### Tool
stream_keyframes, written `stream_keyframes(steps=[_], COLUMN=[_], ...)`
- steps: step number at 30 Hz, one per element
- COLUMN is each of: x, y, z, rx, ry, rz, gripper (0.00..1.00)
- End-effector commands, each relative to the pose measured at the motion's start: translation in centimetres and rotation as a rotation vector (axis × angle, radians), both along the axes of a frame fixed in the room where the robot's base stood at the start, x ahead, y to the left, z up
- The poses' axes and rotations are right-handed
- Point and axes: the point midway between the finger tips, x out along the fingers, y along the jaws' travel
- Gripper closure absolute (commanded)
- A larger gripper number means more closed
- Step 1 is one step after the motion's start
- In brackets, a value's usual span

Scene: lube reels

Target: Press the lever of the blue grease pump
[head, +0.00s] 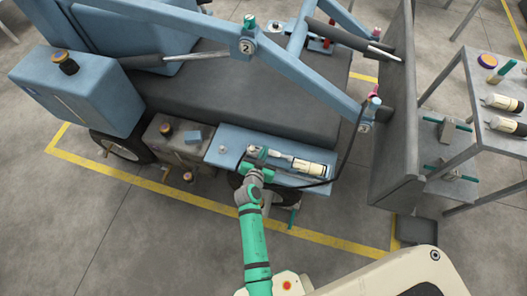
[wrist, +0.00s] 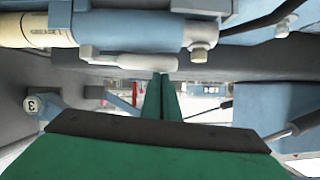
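The grease pump (head: 308,168) lies on a blue shelf on the side of the machine, with a cream cartridge at its right end. In the wrist view the pump (wrist: 125,25) runs across the top, its cream cartridge at left and a blue body beside it. A pale grey bar, seemingly the lever (wrist: 130,59), lies along the lower side of that body. My gripper (head: 262,158) is at the left end of the pump. In the wrist view its green fingertips (wrist: 161,80) are together, empty, and just below the bar. Whether they touch it I cannot tell.
The blue shelf (head: 228,147) carries the pump. A grey box with knobs (head: 170,140) and a wheel (head: 120,147) are to its left. A black hose (head: 345,160) curves at its right. A large grey plate (head: 392,120) and a bottle table (head: 490,130) stand further right.

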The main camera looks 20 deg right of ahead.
Motion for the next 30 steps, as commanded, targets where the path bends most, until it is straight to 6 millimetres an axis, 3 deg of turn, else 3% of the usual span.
stream_keyframes(steps=[1, 5, 8, 13, 22, 30], x=[-0.3, -0.3, -0.2, 0.3, -4.3, -6.6], y=[0.3, 0.3, 0.2, -0.2, 3.1, 4.8], z=[-0.8, -0.5, 0.5, 3.7, 6.4, 7.9], rx=[0.008, 0.008, 0.007, 0.003, 0.002, 0.001], ry=[0.013, 0.013, 0.01, 0.001, 0.003, 0.002], rz=[0.0, 0.0, 0.003, 0.004, 0.005, 0.004], gripper=[1.0, 1.0, 1.0, 1.0, 1.0, 1.0])
